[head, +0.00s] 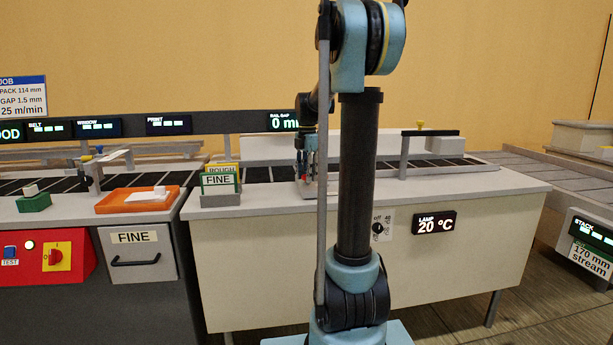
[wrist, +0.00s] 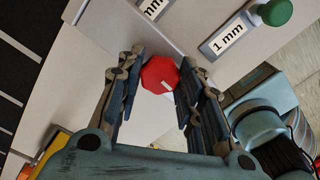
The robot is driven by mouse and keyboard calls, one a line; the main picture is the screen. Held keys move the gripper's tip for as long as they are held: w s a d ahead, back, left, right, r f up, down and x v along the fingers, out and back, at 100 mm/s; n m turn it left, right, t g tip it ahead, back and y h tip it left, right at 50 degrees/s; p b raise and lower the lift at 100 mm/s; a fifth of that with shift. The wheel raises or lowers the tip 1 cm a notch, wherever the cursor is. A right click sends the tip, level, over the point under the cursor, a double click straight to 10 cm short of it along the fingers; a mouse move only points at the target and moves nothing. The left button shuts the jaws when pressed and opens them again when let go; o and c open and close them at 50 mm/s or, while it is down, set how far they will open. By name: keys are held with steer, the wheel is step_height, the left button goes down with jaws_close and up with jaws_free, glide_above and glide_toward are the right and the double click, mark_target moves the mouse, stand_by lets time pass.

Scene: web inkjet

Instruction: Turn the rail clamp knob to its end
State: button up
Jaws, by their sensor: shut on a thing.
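The red faceted knob (wrist: 160,75), which I take to be the rail clamp knob, sits between my two fingers in the wrist view. A short pale mark shows on its face. My gripper (wrist: 162,84) is shut on it, with one finger on each side. In the head view my gripper (head: 306,170) is low over the pale machine bench, beside the dark belt, and too small there to show the grip. The rail gap display (head: 284,122) reads 0 and is partly covered by my arm.
A green knob (wrist: 274,11) with a "1 mm" label (wrist: 229,36) lies near the grip. In the head view, the "FINE" card holder (head: 219,184) stands left of my gripper. The bench top to the right is mostly clear.

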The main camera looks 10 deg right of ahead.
steer(key=m, duration=0.3)
steer(key=shift+m, duration=0.4)
steer(key=m, duration=0.4)
steer(key=shift+w+a+m, duration=0.1)
steer(key=shift+m, duration=0.2)
steer(key=m, duration=0.4)
steer(key=shift+m, duration=0.3)
steer(key=m, duration=1.3)
steer(key=shift+m, duration=0.3)
steer(key=m, duration=0.4)
steer(key=shift+m, duration=2.1)
